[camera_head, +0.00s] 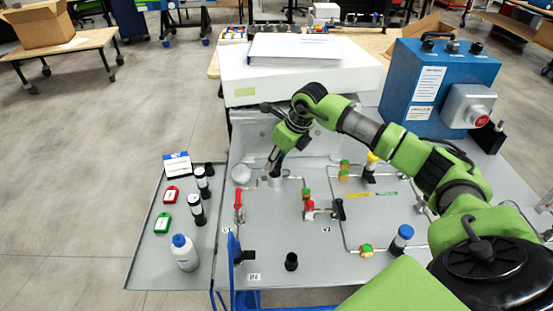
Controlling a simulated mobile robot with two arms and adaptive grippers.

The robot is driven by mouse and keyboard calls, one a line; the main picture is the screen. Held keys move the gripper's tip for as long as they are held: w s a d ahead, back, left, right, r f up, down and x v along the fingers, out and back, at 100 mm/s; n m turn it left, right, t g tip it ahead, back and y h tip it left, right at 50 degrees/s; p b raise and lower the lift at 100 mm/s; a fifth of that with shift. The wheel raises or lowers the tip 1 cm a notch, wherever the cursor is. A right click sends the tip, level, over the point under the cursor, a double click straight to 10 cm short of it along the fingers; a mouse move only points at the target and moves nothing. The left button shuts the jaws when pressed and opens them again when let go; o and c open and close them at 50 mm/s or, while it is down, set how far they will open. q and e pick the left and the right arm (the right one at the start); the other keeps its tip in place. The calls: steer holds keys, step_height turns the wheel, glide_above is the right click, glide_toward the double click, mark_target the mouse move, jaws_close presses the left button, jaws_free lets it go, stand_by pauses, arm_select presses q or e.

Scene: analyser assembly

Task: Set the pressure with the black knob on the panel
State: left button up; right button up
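The grey panel (275,225) carries thin tubing, valves and fittings. My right arm comes in from the right and reaches across the panel. Its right gripper (274,163) points down at the panel's back left, just above a small grey cylindrical fitting (274,182). Its dark fingers look close together, but I cannot tell whether they are shut or touch anything. A black knob-like cap (291,261) stands at the panel's front, apart from the gripper. Another black part (247,257) sits by the "IN" label. Any knob under the fingers is hidden. My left gripper is not in view.
Red-handled valves (239,200) and (309,207) stand on the panel. A blue box (440,85) with a red button is at the back right. A white-capped case (295,75) stands behind. A side tray (145,255) holds a blue-capped bottle (185,253), vials and tags.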

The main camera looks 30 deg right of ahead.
steer(key=shift+a+m+h+b, duration=0.1)
steer(key=shift+m+h+b, duration=0.4)
steer(key=shift+m, duration=1)
steer(key=o, duration=1.1)
steer(key=v, duration=1.2)
steer(key=shift+a, duration=0.1)
